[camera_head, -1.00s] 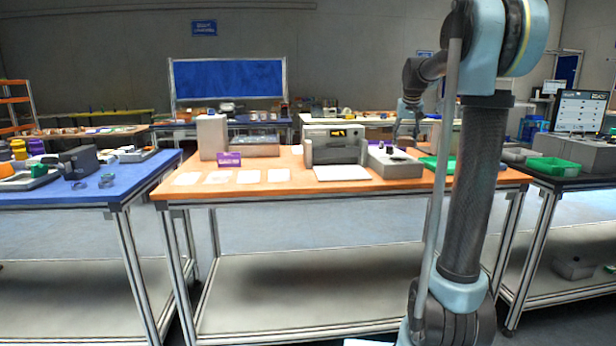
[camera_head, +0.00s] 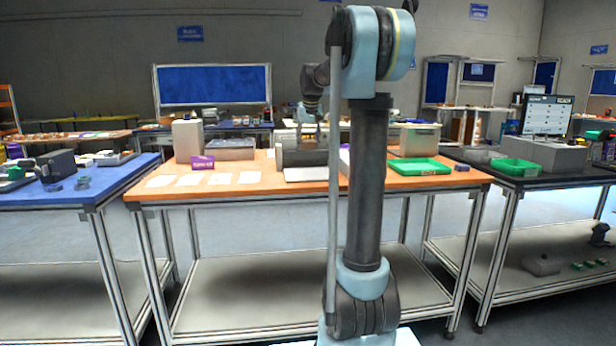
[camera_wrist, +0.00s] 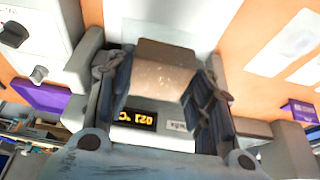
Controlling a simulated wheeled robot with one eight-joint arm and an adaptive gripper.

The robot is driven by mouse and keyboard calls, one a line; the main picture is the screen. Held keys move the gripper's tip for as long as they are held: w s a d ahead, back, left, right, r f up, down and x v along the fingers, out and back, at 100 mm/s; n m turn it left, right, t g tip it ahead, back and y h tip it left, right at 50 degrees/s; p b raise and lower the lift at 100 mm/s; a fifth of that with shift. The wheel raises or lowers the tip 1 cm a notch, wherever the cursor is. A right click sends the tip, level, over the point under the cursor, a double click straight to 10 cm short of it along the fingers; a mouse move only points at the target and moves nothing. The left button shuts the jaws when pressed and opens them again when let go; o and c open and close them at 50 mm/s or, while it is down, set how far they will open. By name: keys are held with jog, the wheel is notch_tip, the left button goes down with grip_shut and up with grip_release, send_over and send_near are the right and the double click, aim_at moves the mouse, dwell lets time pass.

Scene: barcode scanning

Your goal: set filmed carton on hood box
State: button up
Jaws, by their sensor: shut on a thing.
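My gripper (camera_wrist: 163,92) is shut on a small brown carton (camera_wrist: 162,72), held between its two dark fingers in the wrist view. The carton's top face looks slightly shiny and speckled. Below and behind it is a grey machine with a lit display (camera_wrist: 138,118), which may be the hood box. A pale plate (camera_wrist: 150,35) lies beyond the carton. In the head view the machine (camera_head: 290,157) stands on the orange table, partly hidden by my arm. The carton cannot be made out there. Whether the carton touches anything below is not clear.
The orange table (camera_head: 255,187) carries white sheets (camera_head: 221,178), a purple sign (camera_head: 203,162), a tall grey box (camera_head: 187,140) and a green tray (camera_head: 419,166). Another green tray (camera_head: 516,167) and a monitor (camera_head: 546,116) are on the right table. A blue table (camera_head: 75,193) stands left.

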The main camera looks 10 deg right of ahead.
aim_at(308, 172)
jog(key=shift+f, duration=5.05)
jog(key=o, duration=1.1)
